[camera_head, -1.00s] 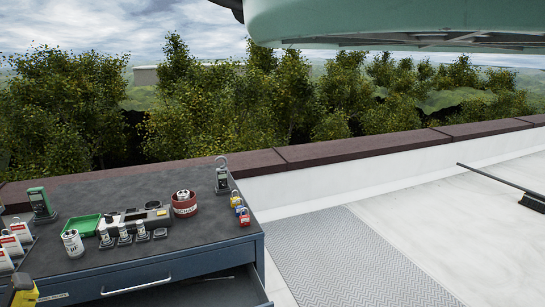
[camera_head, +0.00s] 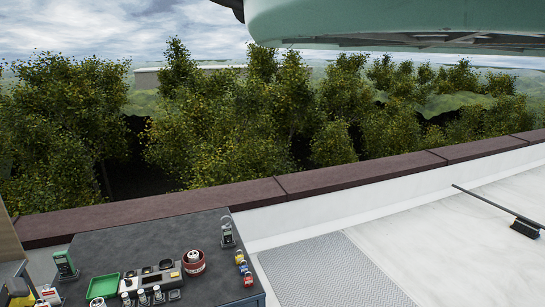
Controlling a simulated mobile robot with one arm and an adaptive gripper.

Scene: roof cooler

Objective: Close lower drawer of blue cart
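The blue cart shows at the lower left, with its dark grey top (camera_head: 130,245) in view and a sliver of its blue side at the right corner. Its drawers lie below the picture's bottom edge, so I cannot tell how the lower drawer stands. My gripper is not in view.
On the cart top are a green tray (camera_head: 103,286), a red-and-white roll (camera_head: 194,262), small padlocks (camera_head: 244,270), a meter (camera_head: 227,234) and a green device (camera_head: 65,265). A parapet (camera_head: 330,180) runs behind. A grey walkway mat (camera_head: 335,272) and a broom (camera_head: 524,227) lie to the right.

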